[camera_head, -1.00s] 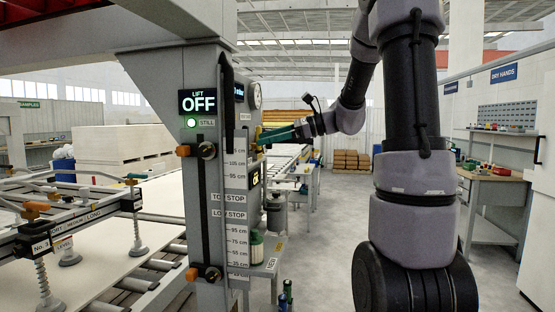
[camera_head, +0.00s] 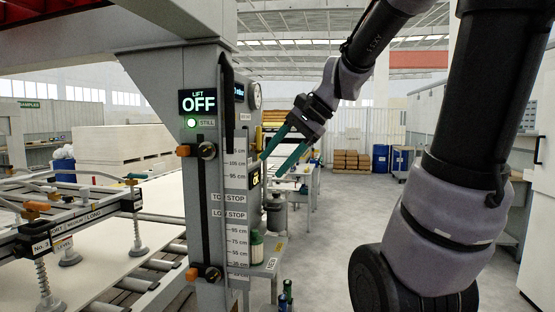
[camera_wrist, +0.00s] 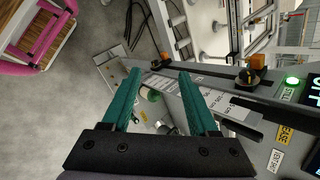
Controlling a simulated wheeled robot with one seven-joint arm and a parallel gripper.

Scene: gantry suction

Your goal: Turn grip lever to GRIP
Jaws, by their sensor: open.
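My gripper (camera_head: 271,164) has two teal fingers, spread apart with nothing between them. In the head view it hangs just right of the grey gantry column (camera_head: 176,110), its fingers slanting down to the left. In the wrist view the gripper (camera_wrist: 160,75) has the column's panels beyond and right of its fingers. A yellow label ending in "EASE" (camera_wrist: 283,134) shows at the lower right there, right of the fingers. I cannot make out the grip lever in either current view.
A small shelf (camera_head: 266,262) with bottles stands at the column's right. The floor farther right is open.

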